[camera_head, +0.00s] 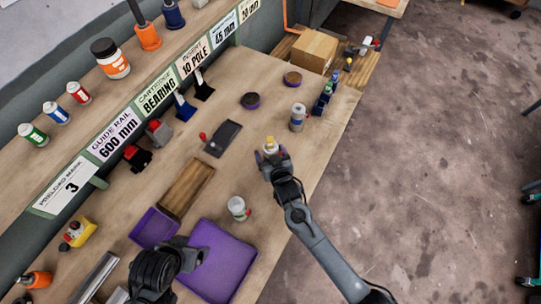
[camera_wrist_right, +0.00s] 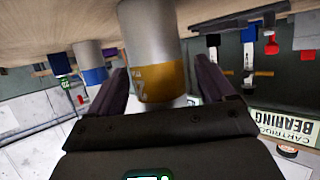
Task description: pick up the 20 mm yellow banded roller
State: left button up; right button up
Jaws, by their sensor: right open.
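The yellow banded roller (camera_wrist_right: 152,45) is a grey cylinder with a yellow-gold band, partly readable as "2", in the right wrist view. In the head view its yellow top (camera_head: 270,143) shows at the end of my right arm. My right gripper (camera_head: 271,155) is open, with one dark finger on each side of the roller; I cannot tell whether they touch it. In the right wrist view, the right gripper (camera_wrist_right: 162,80) has the banded end between its fingers. My left gripper (camera_head: 187,250) is over the purple tray, and its jaws cannot be made out.
A blue-banded roller (camera_head: 297,118) stands behind my right gripper. Another pale roller (camera_head: 237,207) stands at front left. A purple tray (camera_head: 226,262), wooden tray (camera_head: 187,188) and dark plate (camera_head: 222,139) lie on the bench. The bench's right edge is close to my right arm.

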jog(key=c, duration=1.3)
jog(key=shift+r, duration=0.15)
jog(key=shift+c, duration=0.4)
